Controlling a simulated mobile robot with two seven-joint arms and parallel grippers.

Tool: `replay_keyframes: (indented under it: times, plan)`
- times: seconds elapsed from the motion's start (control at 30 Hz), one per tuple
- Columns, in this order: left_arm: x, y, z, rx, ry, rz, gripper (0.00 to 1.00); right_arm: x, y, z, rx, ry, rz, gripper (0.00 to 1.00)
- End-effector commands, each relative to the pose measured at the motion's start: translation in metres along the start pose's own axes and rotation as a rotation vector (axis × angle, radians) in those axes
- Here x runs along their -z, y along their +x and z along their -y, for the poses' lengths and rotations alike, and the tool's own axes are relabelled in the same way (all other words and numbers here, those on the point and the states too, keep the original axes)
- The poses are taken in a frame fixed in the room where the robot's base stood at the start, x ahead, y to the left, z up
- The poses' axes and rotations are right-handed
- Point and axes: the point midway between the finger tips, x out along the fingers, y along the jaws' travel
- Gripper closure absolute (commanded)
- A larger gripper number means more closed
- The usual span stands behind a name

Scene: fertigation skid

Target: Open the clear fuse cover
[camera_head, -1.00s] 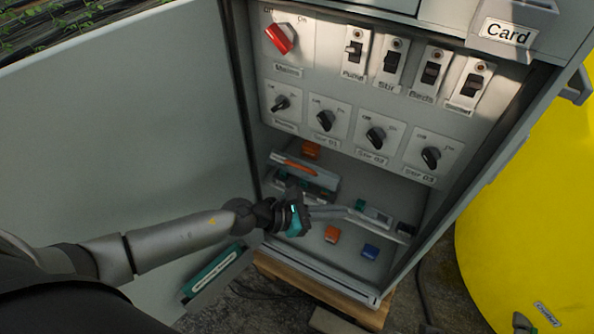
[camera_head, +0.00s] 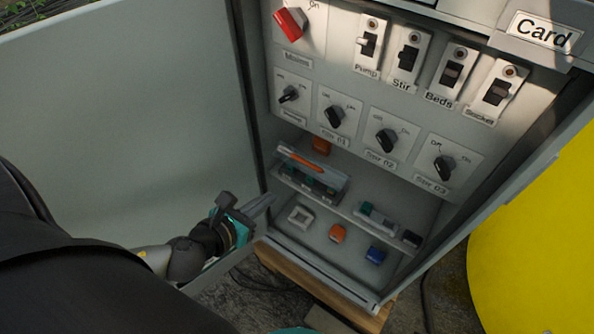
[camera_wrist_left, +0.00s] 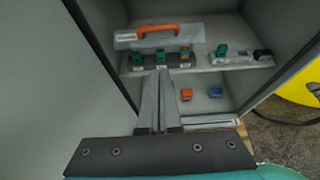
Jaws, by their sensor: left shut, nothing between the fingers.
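The clear fuse cover (camera_head: 312,163) is a pale, see-through panel with an orange handle, on the lower left shelf inside the open cabinet. The left wrist view shows the cover (camera_wrist_left: 190,36) with its handle near the top. Several fuse blocks (camera_wrist_left: 161,57), teal and orange, show just below the panel; its exact tilt is hard to judge. My left gripper (camera_head: 265,201) is shut and empty, at the cabinet's lower left opening, below and apart from the cover. In the wrist view its fingers (camera_wrist_left: 159,85) point toward the shelf. My right gripper is not in view.
The open cabinet door (camera_head: 130,110) stands at left. Switches and knobs fill the panel (camera_head: 345,75) above the shelf. A white square part (camera_head: 299,216), an orange block (camera_head: 337,233) and a blue block (camera_head: 376,254) lie on the cabinet floor. A yellow tank (camera_head: 535,240) stands right.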

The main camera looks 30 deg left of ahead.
Motion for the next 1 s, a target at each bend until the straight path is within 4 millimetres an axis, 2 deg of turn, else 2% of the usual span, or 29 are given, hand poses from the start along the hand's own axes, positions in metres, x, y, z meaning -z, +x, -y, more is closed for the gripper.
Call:
replay_keyframes:
  times: [0.37, 0.67, 0.8, 1.0]
  plan:
    - [0.001, 0.050, 0.000, 0.001, 0.002, 0.004, 1.00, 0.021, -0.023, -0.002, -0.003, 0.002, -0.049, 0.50]
    - [0.001, 0.091, 0.001, 0.002, 0.002, 0.004, 1.00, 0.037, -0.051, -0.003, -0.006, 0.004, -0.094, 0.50]
    - [-0.014, 0.101, 0.001, 0.002, 0.004, 0.003, 1.00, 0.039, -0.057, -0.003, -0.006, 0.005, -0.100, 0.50]
    - [-0.024, 0.112, 0.001, 0.002, 0.003, 0.001, 1.00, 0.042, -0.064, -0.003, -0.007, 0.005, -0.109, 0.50]
